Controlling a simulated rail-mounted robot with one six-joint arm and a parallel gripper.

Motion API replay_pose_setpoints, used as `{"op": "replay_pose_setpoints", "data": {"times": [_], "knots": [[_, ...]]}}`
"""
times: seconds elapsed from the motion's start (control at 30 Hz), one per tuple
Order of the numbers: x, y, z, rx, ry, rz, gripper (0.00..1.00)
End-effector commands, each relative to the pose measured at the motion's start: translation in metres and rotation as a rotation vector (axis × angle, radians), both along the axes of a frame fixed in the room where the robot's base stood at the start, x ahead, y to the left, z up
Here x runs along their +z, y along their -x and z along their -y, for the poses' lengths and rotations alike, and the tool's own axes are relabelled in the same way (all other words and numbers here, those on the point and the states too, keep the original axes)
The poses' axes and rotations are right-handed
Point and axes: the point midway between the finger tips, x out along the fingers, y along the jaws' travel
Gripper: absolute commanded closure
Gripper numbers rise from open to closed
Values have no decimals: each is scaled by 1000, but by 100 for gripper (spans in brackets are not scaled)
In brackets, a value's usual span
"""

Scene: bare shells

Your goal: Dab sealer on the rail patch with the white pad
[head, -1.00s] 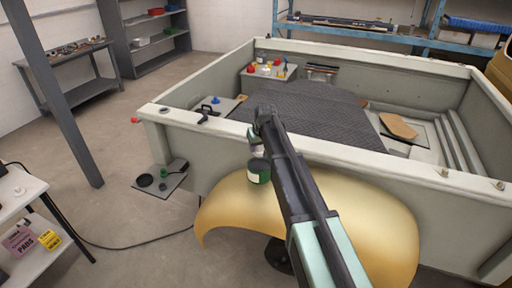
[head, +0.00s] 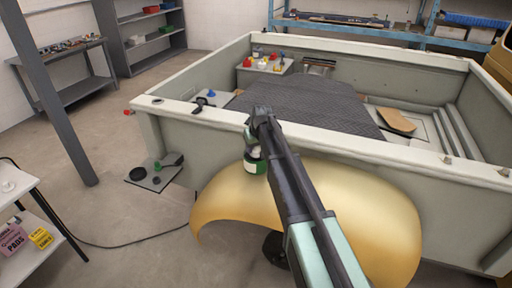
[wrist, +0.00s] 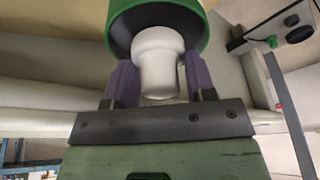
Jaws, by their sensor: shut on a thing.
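I cannot tell whether the container rests on anything or hangs from the grip. I cannot pick out the rail patch on the pale near rail (head: 340,147).
The gold fender (head: 330,195) bulges below my arm. A small side shelf (head: 155,179) with dark round items sticks out at left. A black clamp-like item (head: 200,104) sits on the rail.

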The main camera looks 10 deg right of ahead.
Motion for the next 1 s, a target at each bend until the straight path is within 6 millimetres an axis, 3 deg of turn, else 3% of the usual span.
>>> {"op": "replay_pose_setpoints", "data": {"times": [1.0], "knots": [[-10, 0, 0, 0, 0, 0, 68]]}}
